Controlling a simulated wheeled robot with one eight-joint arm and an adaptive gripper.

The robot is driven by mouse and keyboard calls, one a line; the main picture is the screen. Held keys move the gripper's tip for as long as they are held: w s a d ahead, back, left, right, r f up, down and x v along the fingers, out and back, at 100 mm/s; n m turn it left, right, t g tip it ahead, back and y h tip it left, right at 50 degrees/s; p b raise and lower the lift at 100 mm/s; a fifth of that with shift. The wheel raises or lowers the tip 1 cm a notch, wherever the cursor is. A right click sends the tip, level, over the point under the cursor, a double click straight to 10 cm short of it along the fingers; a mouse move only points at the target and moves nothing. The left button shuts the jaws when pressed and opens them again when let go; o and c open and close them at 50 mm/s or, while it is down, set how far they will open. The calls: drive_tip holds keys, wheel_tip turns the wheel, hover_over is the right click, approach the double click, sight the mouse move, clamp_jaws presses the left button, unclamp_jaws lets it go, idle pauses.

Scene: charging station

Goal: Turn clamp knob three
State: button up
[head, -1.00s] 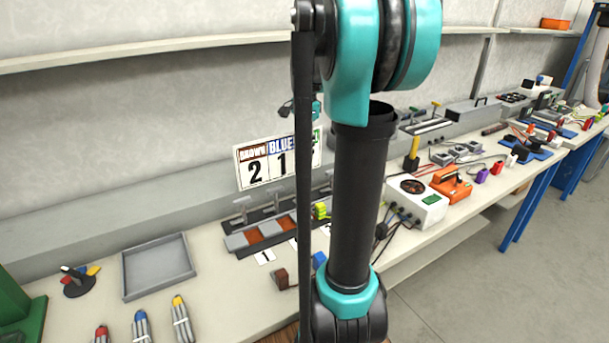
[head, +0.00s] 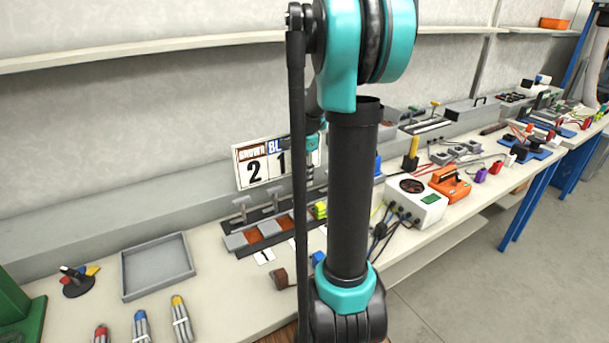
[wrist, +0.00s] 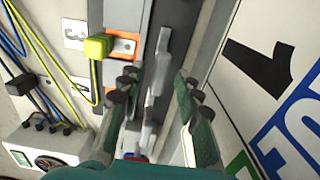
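A grey bar-shaped clamp knob (wrist: 160,62) stands upright in the wrist view, between the fingers of my gripper (wrist: 157,80). The gripper is open, with a finger on each side of the knob; I cannot tell whether either touches it. A yellow-green plug (wrist: 98,46) sits on an orange block (wrist: 124,46) to the left of the knob. In the head view, two grey T-shaped knobs (head: 243,206) (head: 277,196) stand on the clamp rail to the left of my arm. My arm hides the third knob and most of the gripper there.
A sign (head: 262,166) with "BROWN 2" and "BLUE 1" stands behind the clamps, close to my right finger in the wrist view. A white power box (head: 415,202) with cables stands right of my arm. A grey tray (head: 158,268) lies at left.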

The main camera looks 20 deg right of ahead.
clamp_jaws()
drive_tip(key=n, duration=0.3)
drive_tip(key=shift+n, duration=0.4)
drive_tip(key=n, duration=0.3)
drive_tip(key=shift+n, duration=0.3)
drive_tip(key=n, duration=0.5)
drive_tip(key=shift+n, duration=2.8)
